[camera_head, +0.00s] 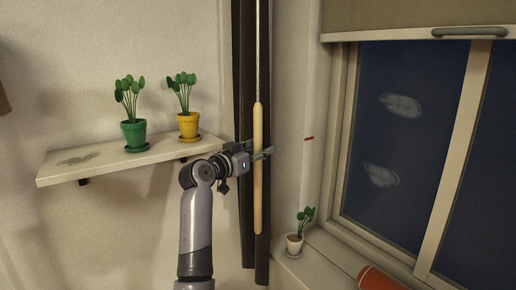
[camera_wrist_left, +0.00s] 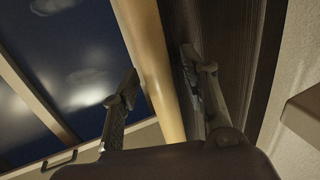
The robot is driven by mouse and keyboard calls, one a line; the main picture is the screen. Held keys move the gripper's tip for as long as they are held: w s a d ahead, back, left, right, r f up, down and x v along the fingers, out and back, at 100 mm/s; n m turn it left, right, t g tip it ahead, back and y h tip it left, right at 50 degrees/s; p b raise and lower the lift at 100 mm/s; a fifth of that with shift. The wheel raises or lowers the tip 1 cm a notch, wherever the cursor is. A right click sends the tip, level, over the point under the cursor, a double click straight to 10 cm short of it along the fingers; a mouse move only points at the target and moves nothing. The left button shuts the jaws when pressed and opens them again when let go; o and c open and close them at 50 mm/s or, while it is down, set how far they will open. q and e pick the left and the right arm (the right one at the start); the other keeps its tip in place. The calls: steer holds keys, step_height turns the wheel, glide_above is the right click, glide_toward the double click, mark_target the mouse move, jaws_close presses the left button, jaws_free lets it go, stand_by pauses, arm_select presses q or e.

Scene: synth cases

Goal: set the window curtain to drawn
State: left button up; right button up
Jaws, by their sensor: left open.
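The dark curtain (camera_head: 246,60) hangs bunched in a narrow strip at the left of the window (camera_head: 400,130), whose panes are uncovered. A long wooden wand (camera_head: 258,205) hangs from a thin cord in front of the curtain. My left gripper (camera_head: 264,154) is open at about the middle of the wand. In the left wrist view the wand (camera_wrist_left: 152,50) runs between the two open fingers of the gripper (camera_wrist_left: 160,72), with the ribbed curtain (camera_wrist_left: 225,50) behind the right finger. I cannot tell whether a finger touches the wand. My right gripper is not in view.
A shelf (camera_head: 110,163) left of my arm carries a green-potted plant (camera_head: 133,133) and a yellow-potted plant (camera_head: 188,124). A small white-potted plant (camera_head: 294,244) and an orange-red cylinder (camera_head: 380,279) are at the window sill. A beige panel with a bar handle (camera_head: 470,32) is above the panes.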

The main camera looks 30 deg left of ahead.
arm_select(q)
steer(key=shift+c, duration=0.2)
jaws_close()
stand_by(0.3)
stand_by(0.3)
